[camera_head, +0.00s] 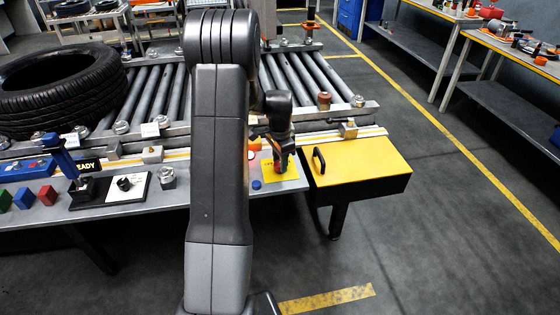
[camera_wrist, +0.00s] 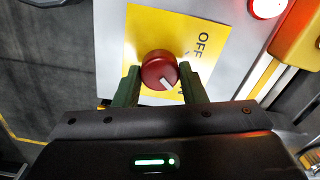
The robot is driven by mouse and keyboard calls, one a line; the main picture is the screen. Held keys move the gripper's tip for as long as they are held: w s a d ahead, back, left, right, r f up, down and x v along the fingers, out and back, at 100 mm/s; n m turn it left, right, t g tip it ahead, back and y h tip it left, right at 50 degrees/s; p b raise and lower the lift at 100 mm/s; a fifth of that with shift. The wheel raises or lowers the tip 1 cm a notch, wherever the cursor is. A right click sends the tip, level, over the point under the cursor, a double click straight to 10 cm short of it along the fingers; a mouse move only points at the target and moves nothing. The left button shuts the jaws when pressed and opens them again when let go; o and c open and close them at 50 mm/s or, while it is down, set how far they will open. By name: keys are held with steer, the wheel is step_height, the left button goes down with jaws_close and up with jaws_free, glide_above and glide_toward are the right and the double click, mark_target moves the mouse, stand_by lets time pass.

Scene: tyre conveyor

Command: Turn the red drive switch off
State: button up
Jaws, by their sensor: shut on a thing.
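The red drive switch (camera_wrist: 159,70) is a round red knob with a white mark on a yellow label plate (camera_wrist: 152,25). The mark sits at the knob's lower right in the wrist view. The word OFF reads at the plate's upper right; another word beside the knob is partly hidden by a finger. My gripper (camera_wrist: 163,82) is shut on the knob, with one green finger on each side. In the head view my gripper (camera_head: 281,172) is over the yellow plate (camera_head: 268,172), and the knob is mostly hidden there.
A tyre (camera_head: 60,88) lies on the roller conveyor (camera_head: 160,88) at left. A yellow-topped box (camera_head: 360,165) with a black handle is right of the switch. A blue button (camera_head: 257,185), a black knob (camera_head: 124,184) and a blue lever (camera_head: 62,158) are on the panel. Open floor lies at right.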

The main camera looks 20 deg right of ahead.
steer(key=n, duration=0.4)
steer(key=shift+b, duration=0.35)
steer(key=n, duration=0.4)
steer(key=shift+n, duration=0.4)
steer(key=n, duration=0.4)
steer(key=shift+b, duration=0.4)
steer(key=shift+n, duration=2)
steer(key=o, duration=1)
steer(key=shift+r, duration=0.15)
step_height(320, 180, up, 14)
steer(key=shift+f, duration=0.15)
